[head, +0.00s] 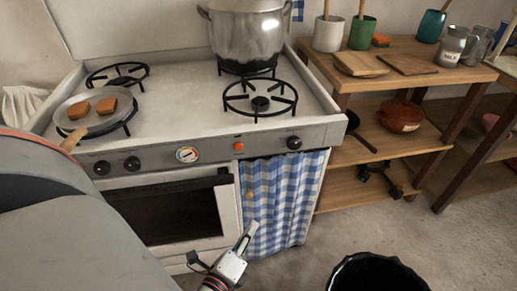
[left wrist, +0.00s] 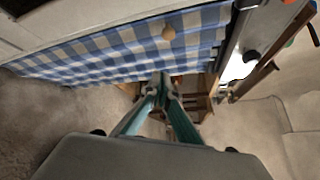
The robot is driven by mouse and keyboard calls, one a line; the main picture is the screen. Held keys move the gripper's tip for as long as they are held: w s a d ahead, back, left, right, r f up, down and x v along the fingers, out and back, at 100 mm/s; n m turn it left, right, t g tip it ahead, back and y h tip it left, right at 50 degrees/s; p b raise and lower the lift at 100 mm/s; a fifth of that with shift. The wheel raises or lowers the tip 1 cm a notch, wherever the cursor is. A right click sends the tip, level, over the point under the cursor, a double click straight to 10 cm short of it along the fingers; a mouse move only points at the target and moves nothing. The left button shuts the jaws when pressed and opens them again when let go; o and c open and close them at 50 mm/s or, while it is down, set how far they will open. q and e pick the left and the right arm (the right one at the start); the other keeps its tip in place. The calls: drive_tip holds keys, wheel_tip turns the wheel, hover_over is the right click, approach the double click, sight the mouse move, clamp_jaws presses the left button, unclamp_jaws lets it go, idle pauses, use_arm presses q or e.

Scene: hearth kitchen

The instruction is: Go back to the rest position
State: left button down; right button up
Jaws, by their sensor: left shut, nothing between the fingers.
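My left gripper (head: 247,236) is low in front of the stove, near the blue and white checked curtain (head: 283,200). Its fingers are together and hold nothing. In the left wrist view the fingertips (left wrist: 164,88) meet just below the curtain's lower edge, over the floor. I cannot tell how far the gripper is from the curtain. My right gripper is in neither view.
The stove (head: 190,115) carries a pan (head: 75,121) with two brown pieces at the left and a large steel pot (head: 247,40) at the back. A wooden shelf (head: 365,152) stands to the right. A black bin (head: 375,266) stands on the floor (head: 300,262).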

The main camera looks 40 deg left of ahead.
use_arm(q)
drive_tip(key=shift+v, duration=0.9)
drive_tip(key=s+d+r+n+g+h+p, duration=0.3)
drive_tip(key=s+d+n+g+h+p, duration=0.2)
drive_tip(key=s+d+n+p, duration=0.4)
drive_tip(key=shift+s+r+n+h+p, duration=0.15)
drive_tip(key=shift+s+n+h+p, duration=0.7)
drive_tip(key=shift+n+p, duration=2.2)
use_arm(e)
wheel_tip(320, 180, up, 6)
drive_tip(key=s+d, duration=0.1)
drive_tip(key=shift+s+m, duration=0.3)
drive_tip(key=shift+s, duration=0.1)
use_arm(q)
drive_tip(key=shift+w, duration=0.1)
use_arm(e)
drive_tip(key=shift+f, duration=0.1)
